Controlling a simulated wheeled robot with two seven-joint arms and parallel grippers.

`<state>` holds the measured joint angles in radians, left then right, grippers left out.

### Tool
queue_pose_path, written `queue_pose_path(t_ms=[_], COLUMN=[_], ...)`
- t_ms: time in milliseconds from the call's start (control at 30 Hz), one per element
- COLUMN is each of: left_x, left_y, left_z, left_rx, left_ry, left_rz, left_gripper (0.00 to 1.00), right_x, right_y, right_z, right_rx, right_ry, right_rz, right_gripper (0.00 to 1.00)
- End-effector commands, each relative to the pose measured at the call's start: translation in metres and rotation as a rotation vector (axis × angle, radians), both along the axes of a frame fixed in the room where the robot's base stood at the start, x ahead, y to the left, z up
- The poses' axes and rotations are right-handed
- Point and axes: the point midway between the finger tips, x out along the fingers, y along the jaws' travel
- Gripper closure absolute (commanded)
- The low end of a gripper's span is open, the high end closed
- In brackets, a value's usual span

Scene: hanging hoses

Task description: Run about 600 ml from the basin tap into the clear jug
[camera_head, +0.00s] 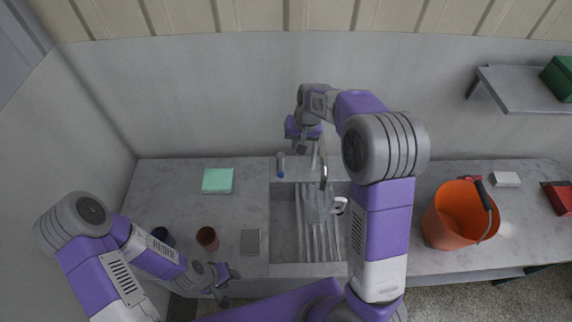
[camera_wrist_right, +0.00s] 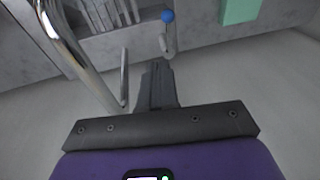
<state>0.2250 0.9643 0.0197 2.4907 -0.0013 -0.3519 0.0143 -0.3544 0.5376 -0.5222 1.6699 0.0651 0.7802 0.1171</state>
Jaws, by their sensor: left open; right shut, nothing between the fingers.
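The basin (camera_head: 283,256) is set in the counter, with the metal tap (camera_head: 323,165) rising at its back edge. The tap spout (camera_wrist_right: 72,50) also shows large at the left of the right wrist view. The clear jug (camera_head: 317,207), with a white handle, stands in the basin below the spout; its water level is too faint to tell. A blue-ended lever (camera_head: 281,166) is left of the tap; its blue knob (camera_wrist_right: 167,16) shows in the wrist view. My right gripper (camera_head: 302,147) is shut and empty, behind the basin between lever and tap. My left gripper (camera_head: 229,284) is open and empty at the counter's front.
An orange bucket (camera_head: 459,216) stands right of the basin. A green cloth (camera_head: 217,180), a red cup (camera_head: 207,238), a dark cup (camera_head: 162,236) and a grey pad (camera_head: 250,242) are on the left counter. A wall shelf (camera_head: 520,90) is at upper right.

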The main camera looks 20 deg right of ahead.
Motion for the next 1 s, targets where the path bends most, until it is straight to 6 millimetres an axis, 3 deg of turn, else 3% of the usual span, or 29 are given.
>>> queue_pose_path(t_ms=[267, 700, 1000], left_x=[0.000, 0.000, 0.000], left_y=[0.000, 0.000, 0.000], left_z=[0.001, 0.009, 0.013], left_rx=[0.000, 0.000, 0.000], left_ry=[0.000, 0.000, 0.000], left_rz=[0.000, 0.000, 0.000], left_gripper=[0.57, 0.57, 0.57], right_x=[0.003, 0.016, 0.012], right_y=[0.002, 0.016, 0.032], right_z=[-0.022, -0.107, -0.130], right_rx=[-0.001, -0.001, 0.000], right_ry=[0.006, 0.006, 0.000], right_rz=[-0.001, 0.003, 0.002], right_gripper=[1.00, 1.00, 1.00])
